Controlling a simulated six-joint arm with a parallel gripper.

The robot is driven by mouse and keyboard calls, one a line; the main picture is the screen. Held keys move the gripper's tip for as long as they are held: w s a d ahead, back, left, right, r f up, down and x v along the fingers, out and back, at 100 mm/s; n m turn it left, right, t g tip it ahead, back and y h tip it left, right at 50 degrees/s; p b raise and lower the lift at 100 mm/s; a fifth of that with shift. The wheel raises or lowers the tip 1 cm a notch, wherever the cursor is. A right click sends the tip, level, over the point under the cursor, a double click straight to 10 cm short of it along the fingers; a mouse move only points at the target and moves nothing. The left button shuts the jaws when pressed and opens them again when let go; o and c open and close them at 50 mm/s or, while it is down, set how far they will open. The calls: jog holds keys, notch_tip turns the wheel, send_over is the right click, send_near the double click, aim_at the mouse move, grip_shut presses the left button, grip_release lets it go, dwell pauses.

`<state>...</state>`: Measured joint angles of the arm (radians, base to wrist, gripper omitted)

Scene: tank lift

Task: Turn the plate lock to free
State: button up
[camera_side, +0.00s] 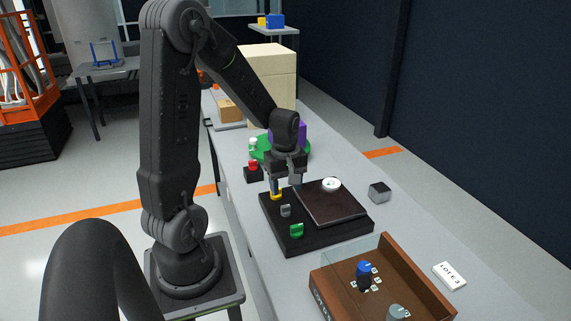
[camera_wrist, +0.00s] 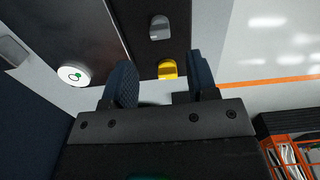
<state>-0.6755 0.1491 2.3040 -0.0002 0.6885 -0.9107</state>
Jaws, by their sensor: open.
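A black base (camera_side: 268,222) on the bench carries a dark brown plate (camera_side: 330,203) and a row of yellow (camera_side: 276,196), grey (camera_side: 286,210) and green (camera_side: 296,230) knobs. I cannot read which knob is the plate lock, or its setting. My gripper (camera_side: 286,184) is open, pointing down over the yellow-knob end of the base. In the wrist view, the yellow knob (camera_wrist: 167,70) shows between the two fingers, nearer the right one, and the grey knob (camera_wrist: 160,28) lies beyond the fingertips. I cannot tell whether either finger touches the yellow knob.
A white round piece (camera_side: 331,184) sits on the plate. A red button box (camera_side: 253,171) and a green round object (camera_side: 266,150) stand behind my gripper. A grey block (camera_side: 379,192) lies right of the plate. A brown, glass-fronted tray (camera_side: 420,270) with knobs is in front.

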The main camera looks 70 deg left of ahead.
aim_at(286, 206)
notch_tip(286, 206, up, 7)
jog(key=shift+r, duration=0.15)
dwell(0.4)
jog(key=s+d+r+m+t, duration=0.2)
jog(key=s+d+r+m, duration=0.1)
jog(key=d+m, duration=0.6)
jog(key=s+d+r+m+t, duration=0.3)
jog(key=d+r+m, duration=0.2)
jog(key=d+m, duration=0.4)
jog(key=shift+d+r+t, duration=0.3)
jog(key=shift+d+r, duration=0.1)
jog(key=shift+d, duration=0.55)
